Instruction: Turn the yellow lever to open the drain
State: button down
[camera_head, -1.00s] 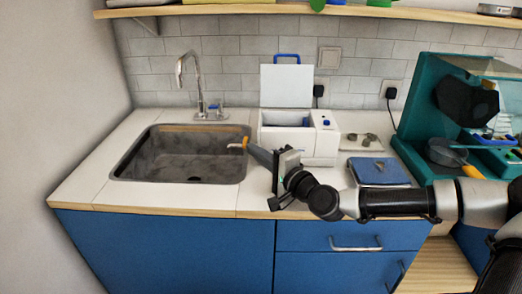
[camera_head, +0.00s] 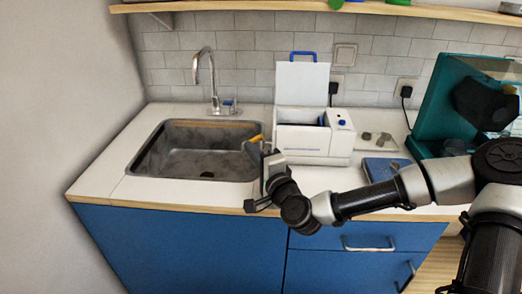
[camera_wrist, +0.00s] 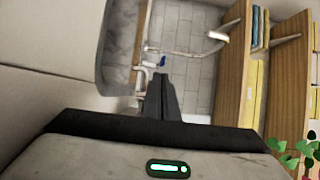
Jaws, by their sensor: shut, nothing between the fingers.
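The grey sink (camera_head: 150,152) is set in the white counter, with its dark drain (camera_head: 207,174) in the bottom. My gripper (camera_head: 254,148) is shut and empty by the sink's right rim. A small yellow-orange piece (camera_head: 257,138) shows at its fingertips in the head view; I cannot tell whether it is the yellow lever or whether the fingers touch it. In the wrist view my dark fingers (camera_wrist: 161,90) are together and point towards the faucet (camera_wrist: 146,66). No clear yellow lever shows there, and part of the sink (camera_wrist: 118,45) is at upper left.
The faucet (camera_head: 214,85) stands behind the sink. A white box (camera_head: 303,138) with a raised lid stands right of the sink, close to my gripper. A blue pad (camera_head: 385,169) lies farther right, before a teal machine (camera_head: 437,105). A shelf (camera_head: 240,6) runs along the wall.

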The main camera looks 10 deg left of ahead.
jog(key=a+m+t+h, duration=0.1)
jog(key=h, duration=0.1)
jog(key=w+a+m+t+h, duration=0.1)
jog(key=a+m+h, duration=0.1)
jog(key=shift+w+a+h, duration=0.15)
jog(key=shift+h, duration=0.15)
dwell(1.2)
jog(key=p+v, duration=0.1)
jog(key=v, duration=0.5)
jog(key=p+v, duration=0.1)
jog(key=v, duration=0.5)
jog(key=shift+r, duration=0.25)
jog(key=s+p, duration=0.1)
jog(key=p, duration=0.2)
jog(key=shift+s+p, duration=0.15)
jog(key=shift+p, duration=0.2)
jog(key=s+p, duration=0.1)
jog(key=s+d+f+p, duration=0.1)
jog(key=p, duration=0.1)
jog(key=shift+s+d+f, duration=0.1)
jog(key=shift+f, duration=0.1)
jog(key=shift+s+d+r+p, duration=0.15)
jog(key=shift+s+p, duration=0.25)
jog(key=shift+p, duration=0.05)
jog(key=shift+s+d+r+p, duration=0.15)
jog(key=shift+s+r+p, duration=0.05)
jog(key=shift+s+p, duration=0.2)
